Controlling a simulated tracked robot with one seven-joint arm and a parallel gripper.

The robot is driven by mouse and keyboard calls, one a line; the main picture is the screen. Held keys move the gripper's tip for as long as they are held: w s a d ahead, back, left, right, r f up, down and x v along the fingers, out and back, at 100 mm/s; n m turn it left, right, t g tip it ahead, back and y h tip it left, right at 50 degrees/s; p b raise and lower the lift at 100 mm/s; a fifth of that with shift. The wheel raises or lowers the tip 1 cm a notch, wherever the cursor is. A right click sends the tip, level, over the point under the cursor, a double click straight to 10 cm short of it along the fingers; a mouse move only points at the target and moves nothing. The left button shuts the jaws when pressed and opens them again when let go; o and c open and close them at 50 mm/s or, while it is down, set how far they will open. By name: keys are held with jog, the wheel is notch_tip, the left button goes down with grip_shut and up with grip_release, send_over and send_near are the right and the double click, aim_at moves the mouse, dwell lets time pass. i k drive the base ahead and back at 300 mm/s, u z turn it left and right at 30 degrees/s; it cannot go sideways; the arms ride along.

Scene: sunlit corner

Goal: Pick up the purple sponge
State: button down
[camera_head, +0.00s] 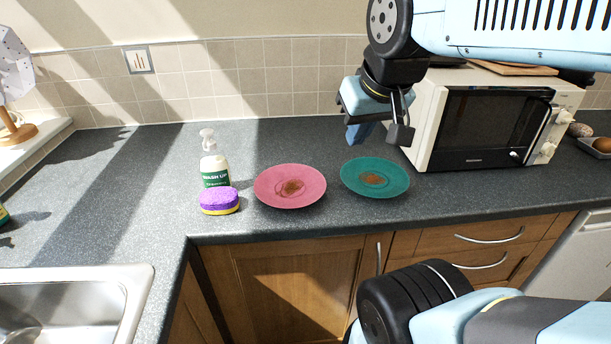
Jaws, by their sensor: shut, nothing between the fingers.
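The purple sponge (219,200) has a yellow underside and lies flat on the dark counter near its front edge. It sits just in front of a white soap bottle with a green label (214,172). My gripper (377,135) hangs above the counter behind the teal plate, well to the right of the sponge. It points downward, is shut and holds nothing. Nothing hides the sponge from this view.
A pink plate (265,190) with a brown stain lies right of the sponge, then a stained teal plate (349,181). A microwave (480,127) stands at the right. A sink (125,283) is at the lower left. The counter left of the sponge is clear.

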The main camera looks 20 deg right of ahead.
aim_at(220, 200)
jog(key=u, duration=1.3)
jog(key=k, duration=1.35)
jog(key=z, duration=0.65)
jog(key=i, duration=1)
jog(key=u, duration=0.1)
